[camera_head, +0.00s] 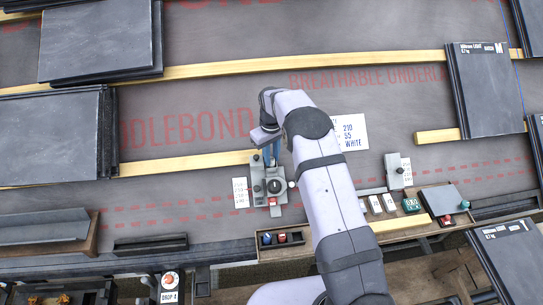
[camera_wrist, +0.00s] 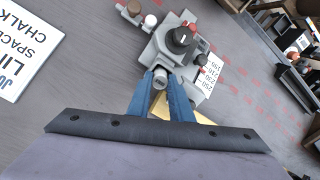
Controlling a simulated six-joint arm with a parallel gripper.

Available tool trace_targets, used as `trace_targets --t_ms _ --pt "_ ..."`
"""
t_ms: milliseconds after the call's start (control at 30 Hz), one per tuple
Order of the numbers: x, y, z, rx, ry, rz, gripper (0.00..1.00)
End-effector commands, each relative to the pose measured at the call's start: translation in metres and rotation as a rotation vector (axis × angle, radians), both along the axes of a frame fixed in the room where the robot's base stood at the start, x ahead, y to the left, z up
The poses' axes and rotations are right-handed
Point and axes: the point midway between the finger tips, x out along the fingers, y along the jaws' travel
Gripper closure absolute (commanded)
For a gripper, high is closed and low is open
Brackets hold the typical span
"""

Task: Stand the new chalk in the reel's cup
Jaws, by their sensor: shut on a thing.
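The grey chalk reel (camera_head: 268,188) with a black knob sits on the dark underlay; it also shows ahead of my gripper in the wrist view (camera_wrist: 178,40). My gripper (camera_head: 271,158) points down at the reel's upper edge. In the wrist view its blue fingers (camera_wrist: 161,88) are closed on a short pale cylinder, apparently the chalk (camera_wrist: 160,76). The chalk is at the near edge of the reel's body. The cup is hidden or cannot be told apart there, and I cannot tell whether the chalk is inside it.
A white card (camera_head: 351,132) reading WHITE lies right of the reel. A small tray (camera_head: 282,240) with red and blue pieces is below. Slate stacks (camera_head: 485,90) and wooden battens (camera_head: 180,166) surround the work area. A second grey device (camera_head: 396,172) stands right of my arm.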

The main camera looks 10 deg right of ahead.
Motion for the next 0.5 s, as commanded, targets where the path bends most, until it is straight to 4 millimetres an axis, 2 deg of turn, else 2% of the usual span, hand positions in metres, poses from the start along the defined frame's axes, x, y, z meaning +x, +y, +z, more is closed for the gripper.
trace_targets --t_ms 500 --pt "-0.0001 -0.0001 -0.0032 0.000 0.000 0.000 1.00"
